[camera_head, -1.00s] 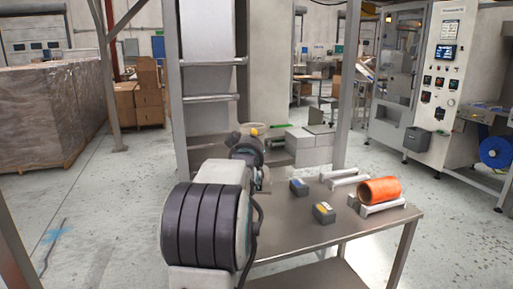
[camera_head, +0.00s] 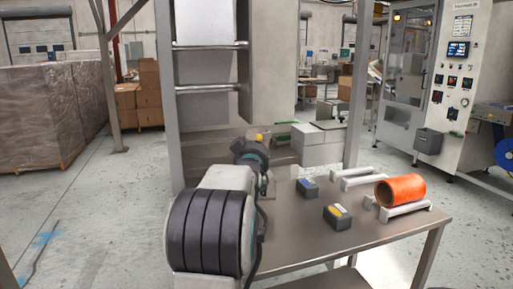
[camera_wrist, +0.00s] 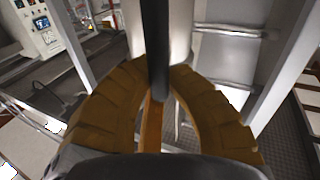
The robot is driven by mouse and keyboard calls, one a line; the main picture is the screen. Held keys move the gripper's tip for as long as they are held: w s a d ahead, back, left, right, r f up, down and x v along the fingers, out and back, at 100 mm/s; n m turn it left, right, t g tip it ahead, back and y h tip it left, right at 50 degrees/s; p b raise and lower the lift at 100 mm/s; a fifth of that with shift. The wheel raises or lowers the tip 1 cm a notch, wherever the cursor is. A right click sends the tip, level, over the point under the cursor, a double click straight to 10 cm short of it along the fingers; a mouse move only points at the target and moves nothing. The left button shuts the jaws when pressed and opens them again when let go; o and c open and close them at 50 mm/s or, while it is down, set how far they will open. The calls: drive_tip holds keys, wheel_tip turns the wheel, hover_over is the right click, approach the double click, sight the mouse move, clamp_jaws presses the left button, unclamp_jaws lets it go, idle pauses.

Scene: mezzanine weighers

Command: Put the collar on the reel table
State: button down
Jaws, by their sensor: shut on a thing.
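A steel table (camera_head: 320,236), the only one with a roll on it and likely the reel table, stands in front of me on the right in the head view. My gripper (camera_wrist: 158,82) shows in the wrist view with its two brown fingers closed around a dark, narrow upright piece (camera_wrist: 156,40), likely the collar seen edge-on. Its full shape cannot be told. In the head view my arm hides most of the gripper; only a small yellow part of it (camera_head: 260,137) shows, near the table's far left end.
An orange roll (camera_head: 402,189) lies on pale supports at the table's right. Two small dark boxes, one blue-labelled (camera_head: 307,188) and one yellow-labelled (camera_head: 337,216), stand left of it. The tabletop between them and the front edge is clear. A metal rack (camera_head: 170,100) stands behind.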

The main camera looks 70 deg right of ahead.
drive_tip(key=shift+f+b, duration=1.6)
drive_tip(key=shift+f, duration=1.65)
drive_tip(key=c, duration=1.3)
unclamp_jaws()
drive_tip(key=shift+c, duration=0.2)
drive_tip(key=shift+f, duration=0.25)
drive_tip(key=r+v, duration=0.1)
drive_tip(key=v, duration=1.1)
drive_tip(key=w+a+n+t+y+p, duration=0.35)
drive_tip(key=w+a+y+p, duration=0.2)
drive_tip(key=w+a, duration=0.6)
drive_tip(key=w+a+f+n+t+y+p, duration=0.1)
drive_tip(key=w+a+n+y+p, duration=0.15)
drive_tip(key=a, duration=0.45)
drive_tip(key=w+a+f+n+y+p, duration=0.1)
drive_tip(key=w+a+y+p, duration=0.1)
drive_tip(key=w+a+y, duration=0.35)
drive_tip(key=s+a+n+g+y+p, duration=0.2)
drive_tip(key=s+a, duration=0.4)
drive_tip(key=a, duration=0.5)
drive_tip(key=s+a+n+g+y+p, duration=0.2)
drive_tip(key=s+a, duration=0.5)
drive_tip(key=a, duration=0.5)
drive_tip(key=f+n+g+p, duration=0.1)
drive_tip(key=n+p, duration=0.1)
drive_tip(key=shift+s+a+y+p, duration=0.15)
drive_tip(key=shift+a+y+p, duration=0.1)
drive_tip(key=shift+y+p, duration=0.15)
